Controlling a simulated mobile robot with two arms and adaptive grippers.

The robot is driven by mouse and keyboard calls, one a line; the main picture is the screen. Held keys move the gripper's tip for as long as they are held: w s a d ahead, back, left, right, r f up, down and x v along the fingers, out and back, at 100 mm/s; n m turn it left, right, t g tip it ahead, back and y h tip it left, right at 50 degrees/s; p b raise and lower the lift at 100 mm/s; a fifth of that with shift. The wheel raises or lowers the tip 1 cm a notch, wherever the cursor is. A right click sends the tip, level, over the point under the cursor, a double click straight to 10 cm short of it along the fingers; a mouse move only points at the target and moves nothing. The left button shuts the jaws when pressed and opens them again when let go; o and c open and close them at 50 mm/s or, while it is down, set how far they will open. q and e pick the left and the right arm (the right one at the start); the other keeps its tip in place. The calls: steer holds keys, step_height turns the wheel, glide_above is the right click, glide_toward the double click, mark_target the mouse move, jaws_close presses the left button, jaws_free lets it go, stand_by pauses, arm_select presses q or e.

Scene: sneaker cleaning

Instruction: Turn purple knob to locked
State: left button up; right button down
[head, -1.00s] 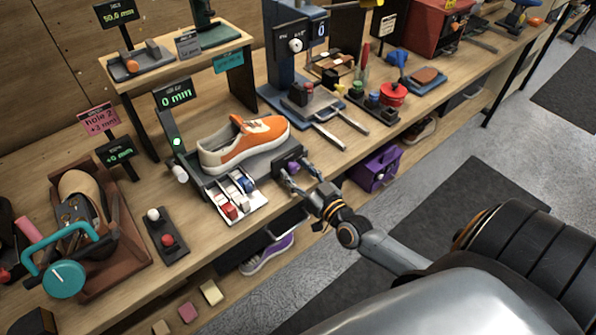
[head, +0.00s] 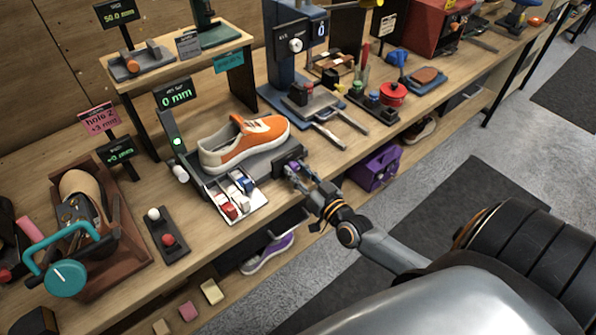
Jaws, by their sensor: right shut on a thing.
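The purple knob (head: 293,168) sits on the dark block at the right end of the grey sneaker stand, at the bench's front edge. My right gripper (head: 296,174) is at the knob, with its fingers closed around it. The fingers hide part of the knob, and its lock marking is too small to read. An orange and white sneaker (head: 244,145) rests on the stand just left of the knob. My left gripper is not in the head view.
A white tray of red, white and blue pieces (head: 238,203) lies left of my right gripper. A blue press (head: 292,65) stands behind. A purple box (head: 375,168) is on the lower shelf to the right. Open floor lies in front.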

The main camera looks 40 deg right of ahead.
steer(key=c, duration=1)
jaws_free()
steer(key=shift+s, duration=0.1)
steer(key=s, duration=1.1)
steer(key=shift+s+d, duration=0.2)
steer(key=shift+s, duration=0.2)
steer(key=s+a+f+n+g, duration=0.1)
steer(key=s+f+g, duration=0.35)
steer(key=f, duration=1.05)
steer(key=s+a+f+n+g, duration=0.1)
steer(key=s+f+g, duration=0.4)
steer(key=f, duration=1)
steer(key=s+a+f+g, duration=0.2)
steer(key=s+f, duration=0.3)
steer(key=s, duration=0.2)
steer(key=s+a+f+n+g, duration=0.1)
steer(key=s+a+f+g, duration=0.2)
steer(key=s+f, duration=0.2)
steer(key=s+a+f+n+g, duration=0.1)
steer(key=s+a+f+g, duration=0.1)
steer(key=s+f, duration=0.3)
steer(key=shift+s+a+g+h, duration=0.15)
steer(key=shift+s+g+h, duration=0.15)
steer(key=shift+s, duration=2.05)
